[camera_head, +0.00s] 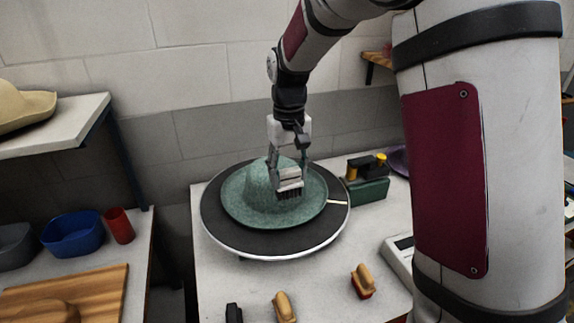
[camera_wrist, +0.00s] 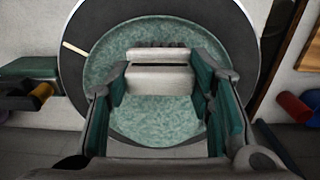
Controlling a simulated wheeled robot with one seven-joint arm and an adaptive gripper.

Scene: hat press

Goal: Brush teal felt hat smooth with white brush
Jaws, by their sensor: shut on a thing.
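The teal felt hat (camera_head: 246,193) lies brim down on a round dark turntable (camera_head: 222,232) with a pale rim. In the wrist view the hat (camera_wrist: 150,122) fills the middle, with the turntable (camera_wrist: 238,52) around it. My gripper (camera_head: 289,178) is over the right part of the hat and shut on the white brush (camera_head: 289,186). The brush (camera_wrist: 158,78) sits between my two fingers in the wrist view. Its dark bristles point down at the hat, at or very near the felt; I cannot tell whether they touch.
Several wooden-handled brushes (camera_head: 284,307) stand along the table's front. A green block with a yellow-knobbed tool (camera_head: 368,180) is right of the turntable. A scale-like white box (camera_head: 399,256) is at the right. A blue bowl (camera_head: 73,232) and red cup (camera_head: 119,226) stand on the left bench.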

